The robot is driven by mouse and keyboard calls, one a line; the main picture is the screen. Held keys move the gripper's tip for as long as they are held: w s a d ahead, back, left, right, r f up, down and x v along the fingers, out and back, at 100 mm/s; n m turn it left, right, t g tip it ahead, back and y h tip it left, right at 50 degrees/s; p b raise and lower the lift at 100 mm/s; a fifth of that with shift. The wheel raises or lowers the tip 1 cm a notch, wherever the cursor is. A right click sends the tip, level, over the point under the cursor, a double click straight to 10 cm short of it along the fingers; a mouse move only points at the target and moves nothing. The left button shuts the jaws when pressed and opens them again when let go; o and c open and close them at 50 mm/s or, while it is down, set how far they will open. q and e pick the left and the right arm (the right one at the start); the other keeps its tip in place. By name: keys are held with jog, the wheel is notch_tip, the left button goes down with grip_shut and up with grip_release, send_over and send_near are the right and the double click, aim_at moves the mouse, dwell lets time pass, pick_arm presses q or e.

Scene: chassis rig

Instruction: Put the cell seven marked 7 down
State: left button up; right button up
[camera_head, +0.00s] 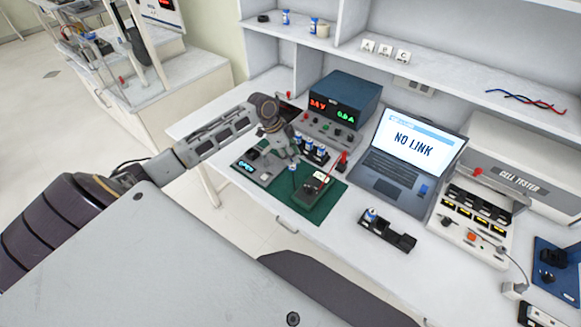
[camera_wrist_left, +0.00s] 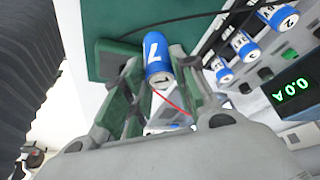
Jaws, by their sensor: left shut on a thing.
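In the head view the gripper is over the left part of the green mat (camera_head: 325,203); I cannot tell whether the cell touches anything below. My right gripper is not in view.
Several blue cells (camera_head: 322,150) stand in a row behind the mat. A power supply (camera_head: 345,98), a laptop (camera_head: 388,168), a black holder (camera_head: 385,232) and a cell tester (camera_head: 470,220) stand around.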

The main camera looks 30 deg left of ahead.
aim_at(291, 166)
pick_arm(q)
jog(key=shift+f, duration=1.4)
jog(key=shift+f, duration=0.15)
jog(key=shift+f, duration=1.75)
jog(key=shift+f, duration=0.1)
jog(key=o, duration=1.1)
jog(key=shift+v, duration=6.15)
